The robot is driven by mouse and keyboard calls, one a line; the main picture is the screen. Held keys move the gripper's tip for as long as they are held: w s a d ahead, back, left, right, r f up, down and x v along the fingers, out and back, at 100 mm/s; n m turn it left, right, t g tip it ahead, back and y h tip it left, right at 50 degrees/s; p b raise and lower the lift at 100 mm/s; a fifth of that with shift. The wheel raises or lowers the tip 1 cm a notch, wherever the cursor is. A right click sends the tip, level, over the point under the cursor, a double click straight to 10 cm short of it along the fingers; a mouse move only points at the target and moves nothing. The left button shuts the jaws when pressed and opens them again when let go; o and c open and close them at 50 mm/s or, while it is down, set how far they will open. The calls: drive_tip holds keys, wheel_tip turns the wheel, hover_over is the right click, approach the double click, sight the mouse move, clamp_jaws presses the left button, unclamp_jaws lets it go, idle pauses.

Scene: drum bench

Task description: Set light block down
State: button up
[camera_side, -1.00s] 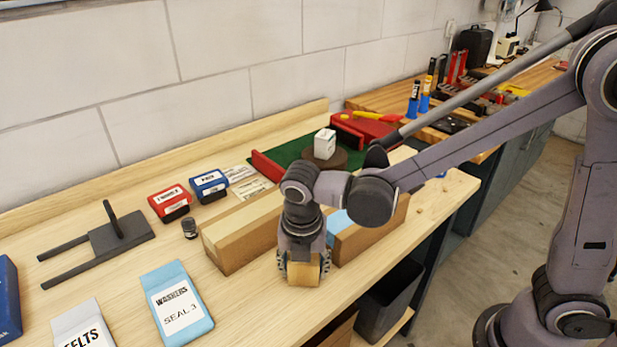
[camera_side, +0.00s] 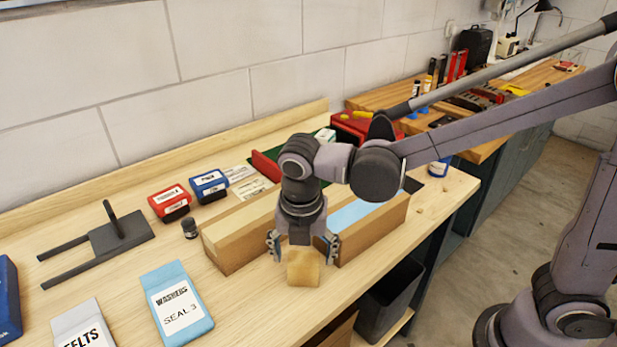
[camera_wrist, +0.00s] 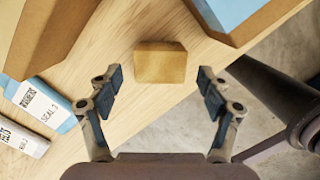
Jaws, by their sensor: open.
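The light wooden block (camera_side: 304,267) rests on the bench top near its front edge, in front of the two long boxes. It also shows in the wrist view (camera_wrist: 160,62), lying beyond the fingertips. My gripper (camera_side: 302,247) is open and empty just above the block, its fingers spread to either side and clear of it. In the wrist view the gripper's fingers (camera_wrist: 159,82) stand wide apart with nothing between them.
Two long boxes, one tan-topped (camera_side: 240,233) and one blue-topped (camera_side: 372,230), lie behind the block. A blue washers packet (camera_side: 176,303) lies to the left. A dark bin (camera_side: 388,300) stands below the bench's front edge.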

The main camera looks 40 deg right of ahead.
sight(306, 265)
drive_tip(key=r, duration=0.6)
drive_tip(key=shift+s+a+r, duration=0.35)
drive_tip(key=shift+s+r, duration=0.05)
drive_tip(key=shift+r, duration=0.2)
drive_tip(key=shift+d+r+m, duration=0.1)
drive_tip(key=shift+d+m, duration=0.15)
drive_tip(key=shift+m, duration=0.05)
drive_tip(key=s+d+f+m+t, duration=0.1)
drive_tip(key=d+m+t, duration=0.1)
drive_tip(key=d+m, duration=0.4)
drive_tip(key=s+d+f+m+t, duration=0.1)
drive_tip(key=s+d+m+t, duration=0.1)
drive_tip(key=d+m, duration=0.4)
drive_tip(key=s+d+f+m+t+y, duration=0.1)
drive_tip(key=d+m, duration=0.4)
drive_tip(key=m, duration=0.9)
drive_tip(key=shift+s+d+t, duration=0.4)
drive_tip(key=shift+s+t, duration=0.1)
drive_tip(key=shift+s, duration=0.15)
